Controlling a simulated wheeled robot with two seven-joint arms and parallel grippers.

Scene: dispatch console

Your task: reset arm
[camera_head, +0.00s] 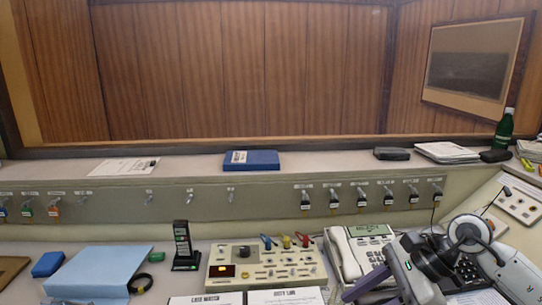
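My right arm enters at the lower right, and its gripper end (385,282) is low over the desk, in front of the telephone's right side. The fingertips are not clear, so I cannot tell whether it is open or shut, and I see nothing held in it. My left arm and gripper are not in view.
The cream telephone (350,250) is partly hidden by my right arm. A control box (266,266) with knobs and a black handset in a stand (185,247) are left of it. A blue folder (98,272) lies further left. A green bottle (504,130) stands on the back ledge.

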